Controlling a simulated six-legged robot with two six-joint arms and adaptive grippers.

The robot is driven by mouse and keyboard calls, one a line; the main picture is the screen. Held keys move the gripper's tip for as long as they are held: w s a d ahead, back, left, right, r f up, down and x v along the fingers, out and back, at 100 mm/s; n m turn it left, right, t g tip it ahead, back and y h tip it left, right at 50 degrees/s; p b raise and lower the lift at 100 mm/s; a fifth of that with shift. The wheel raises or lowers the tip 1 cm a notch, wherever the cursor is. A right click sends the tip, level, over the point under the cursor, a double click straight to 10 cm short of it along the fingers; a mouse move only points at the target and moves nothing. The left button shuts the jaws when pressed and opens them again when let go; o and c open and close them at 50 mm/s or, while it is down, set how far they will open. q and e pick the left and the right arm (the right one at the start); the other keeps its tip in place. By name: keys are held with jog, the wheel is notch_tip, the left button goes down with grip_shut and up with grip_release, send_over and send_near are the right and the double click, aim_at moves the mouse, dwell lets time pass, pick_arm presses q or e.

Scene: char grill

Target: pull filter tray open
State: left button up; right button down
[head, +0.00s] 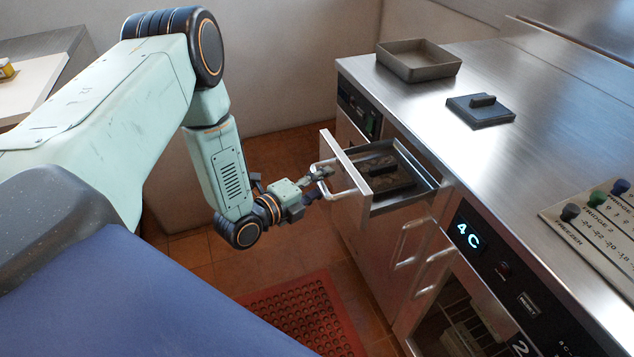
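The filter tray (362,196) is a metal drawer in the front of the steel counter, and it stands pulled out. A dark block with a raised handle (388,181) lies inside it. The tray's bar handle (347,193) is on its front panel, facing my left gripper. My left gripper (322,176) is at this handle, with its fingertips around or against the bar. The fingers are small and partly hidden, so I cannot tell whether they are closed on it. My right gripper is not in the view.
A grey rectangular pan (418,62) and a dark block with a handle (481,109) stand on the counter (500,70). Below are cabinet handles (408,243) and a lit "4C" panel (468,235). A red perforated mat (305,312) lies on the tiled floor.

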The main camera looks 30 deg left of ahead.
pick_arm(q)
jog(key=v, duration=1.2)
dwell(0.5)
jog(key=s+d+f+n+g+y, duration=0.1)
jog(key=s+d+f+n+g, duration=0.25)
jog(key=n, duration=0.55)
jog(key=s+f+n+g+y, duration=0.1)
jog(key=s+f+n+g, duration=0.25)
jog(key=f+n, duration=0.4)
jog(key=s+d+f+n+g+y, duration=0.1)
jog(key=s+d+f+n+g, duration=0.1)
jog(key=s, duration=0.6)
jog(key=s+d+f+n+g+y+b, duration=0.1)
jog(key=s+d+f+n+g, duration=0.1)
jog(key=s+g, duration=0.4)
jog(key=s+d+n, duration=0.1)
jog(key=s, duration=0.1)
jog(key=shift+s+d+n, duration=0.3)
jog(key=shift+d+n, duration=0.05)
